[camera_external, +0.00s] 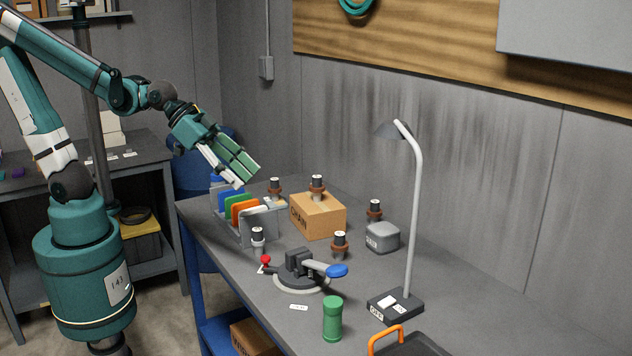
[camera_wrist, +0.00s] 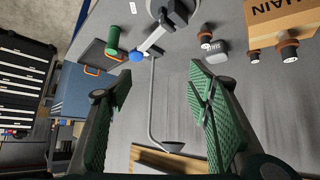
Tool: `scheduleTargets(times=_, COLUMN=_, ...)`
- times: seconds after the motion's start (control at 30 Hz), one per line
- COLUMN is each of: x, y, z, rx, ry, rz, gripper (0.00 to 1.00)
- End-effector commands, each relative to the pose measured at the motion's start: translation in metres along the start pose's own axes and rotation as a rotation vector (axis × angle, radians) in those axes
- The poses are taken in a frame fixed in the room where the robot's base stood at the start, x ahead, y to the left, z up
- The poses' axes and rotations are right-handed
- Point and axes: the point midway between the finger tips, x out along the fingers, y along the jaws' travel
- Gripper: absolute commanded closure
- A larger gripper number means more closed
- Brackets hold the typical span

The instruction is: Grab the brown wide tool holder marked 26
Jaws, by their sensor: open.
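Several tool holders with brown collars and dark tops stand about the bench. In the external view one is behind the carton (camera_external: 275,188), one on top of the carton (camera_external: 317,188), one by the grey box (camera_external: 375,210) and one in front of the carton (camera_external: 340,245). A holder with a pale collar (camera_external: 257,240) stands by the rack. I cannot read a 26 on any. The wrist view shows brown holders at the top right (camera_wrist: 205,37), (camera_wrist: 254,55), (camera_wrist: 288,50). My gripper (camera_external: 243,178) is open and empty, above the rack's far end; its spread fingers frame the wrist view (camera_wrist: 163,82).
The CHAIN carton (camera_external: 308,221), a rack of coloured plates (camera_external: 262,227), a grey box (camera_external: 383,238), a clamp-like fixture with a blue knob (camera_external: 302,272), a green cylinder (camera_external: 332,320) and a tall lamp (camera_external: 412,210) stand on the bench. Bare bench lies right of the lamp.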

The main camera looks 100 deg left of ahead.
Motion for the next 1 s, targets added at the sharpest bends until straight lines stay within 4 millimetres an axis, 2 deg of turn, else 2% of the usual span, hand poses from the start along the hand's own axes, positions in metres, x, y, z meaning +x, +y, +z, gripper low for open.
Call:
scheduleTargets(times=0.03, x=0.011, y=-0.004, z=-0.002, rx=-0.002, ry=0.011, rz=-0.002, gripper=0.49)
scheduleTargets(times=0.5, x=0.092, y=-0.040, z=-0.030, rx=-0.014, ry=0.121, rz=-0.016, gripper=0.49)
scheduleTargets(times=1.0, x=0.177, y=-0.091, z=-0.042, rx=-0.025, ry=0.237, rz=-0.052, gripper=0.49)
